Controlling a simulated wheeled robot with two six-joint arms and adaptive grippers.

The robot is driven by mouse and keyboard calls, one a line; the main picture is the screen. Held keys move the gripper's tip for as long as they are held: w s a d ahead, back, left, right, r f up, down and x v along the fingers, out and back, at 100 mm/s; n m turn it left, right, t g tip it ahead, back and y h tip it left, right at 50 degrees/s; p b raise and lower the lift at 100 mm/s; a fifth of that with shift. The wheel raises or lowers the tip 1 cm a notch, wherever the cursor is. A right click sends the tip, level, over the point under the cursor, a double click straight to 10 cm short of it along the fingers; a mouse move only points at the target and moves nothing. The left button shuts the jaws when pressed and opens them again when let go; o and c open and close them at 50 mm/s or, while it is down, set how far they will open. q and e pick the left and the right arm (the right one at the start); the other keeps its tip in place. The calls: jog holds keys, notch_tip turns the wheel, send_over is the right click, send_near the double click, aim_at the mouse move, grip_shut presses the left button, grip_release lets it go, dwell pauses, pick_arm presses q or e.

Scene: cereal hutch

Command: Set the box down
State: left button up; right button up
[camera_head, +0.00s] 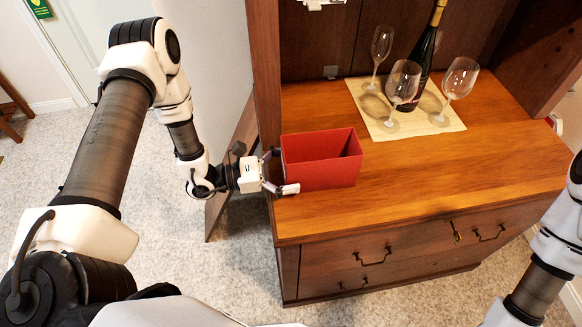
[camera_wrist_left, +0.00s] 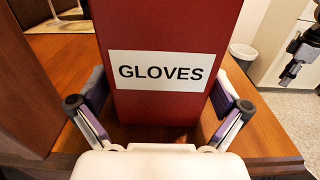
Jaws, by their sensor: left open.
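A red open-topped box (camera_head: 322,167) stands upright on the wooden hutch counter (camera_head: 420,180), near its left end. In the left wrist view the box (camera_wrist_left: 170,25) shows a white label reading GLOVES (camera_wrist_left: 160,72). My left gripper (camera_head: 283,170) is at the left end of the box, low down. Its fingers (camera_wrist_left: 158,108) are spread on either side of the box, with gaps visible between them and its sides. The inside bottom of the box is hidden.
A pale mat (camera_head: 372,127) behind the box holds a dark bottle (camera_head: 425,58) and several wine glasses, one of them the front glass (camera_head: 401,82). The hutch side wall (camera_head: 264,70) rises close to my left gripper. The counter right of the box is clear.

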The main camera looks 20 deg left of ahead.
pick_arm(q)
jog(key=shift+r+p, duration=0.3)
jog(key=shift+p, duration=0.05)
jog(key=v, duration=1.2)
jog(key=shift+f, duration=0.15)
